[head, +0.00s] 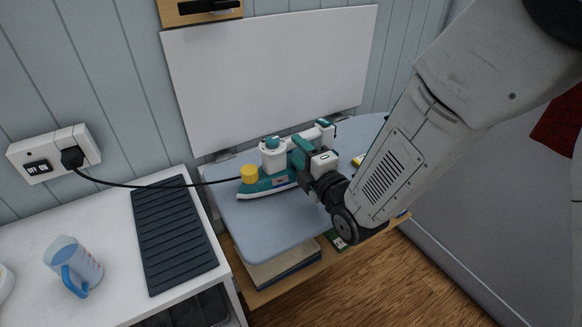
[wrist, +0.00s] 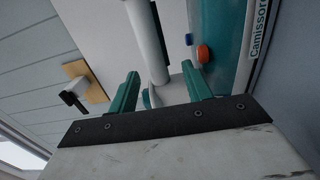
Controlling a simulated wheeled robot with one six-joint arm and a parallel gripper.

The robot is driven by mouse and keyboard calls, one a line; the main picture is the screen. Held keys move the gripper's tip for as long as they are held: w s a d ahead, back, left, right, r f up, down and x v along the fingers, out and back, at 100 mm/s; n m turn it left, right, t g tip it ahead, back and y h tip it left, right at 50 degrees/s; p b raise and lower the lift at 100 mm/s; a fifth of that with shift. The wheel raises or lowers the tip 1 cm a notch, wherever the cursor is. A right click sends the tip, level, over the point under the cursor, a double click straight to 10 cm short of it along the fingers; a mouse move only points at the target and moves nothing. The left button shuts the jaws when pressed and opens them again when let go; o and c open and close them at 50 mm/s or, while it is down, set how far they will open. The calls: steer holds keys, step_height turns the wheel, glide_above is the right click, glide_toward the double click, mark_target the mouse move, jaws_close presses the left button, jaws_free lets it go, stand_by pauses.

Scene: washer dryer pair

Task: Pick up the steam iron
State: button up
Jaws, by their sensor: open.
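The teal and white steam iron (head: 265,188) rests on the pale blue ironing board (head: 262,232) in the head view. In the wrist view its teal side (wrist: 222,35) shows lettering, with a blue and an orange button near it. My gripper (head: 301,150) is at the iron's right side, covering part of it. In the wrist view my gripper (wrist: 160,74) has its two teal fingers apart. A white bar (wrist: 147,40), seemingly the iron's handle, shows between the fingers; I cannot tell whether they touch it.
A black cord (head: 150,185) runs to the wall socket (head: 52,153). A white counter at the left holds a dark ribbed mat (head: 175,238) and a measuring jug (head: 74,265). A white panel (head: 270,75) stands behind the board. Wooden floor is clear at the lower right.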

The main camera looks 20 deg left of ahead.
mark_target(294, 147)
steer(key=x, duration=0.4)
steer(key=shift+w+r, duration=0.1)
steer(key=shift+r, duration=0.05)
jaws_close()
stand_by(1.1)
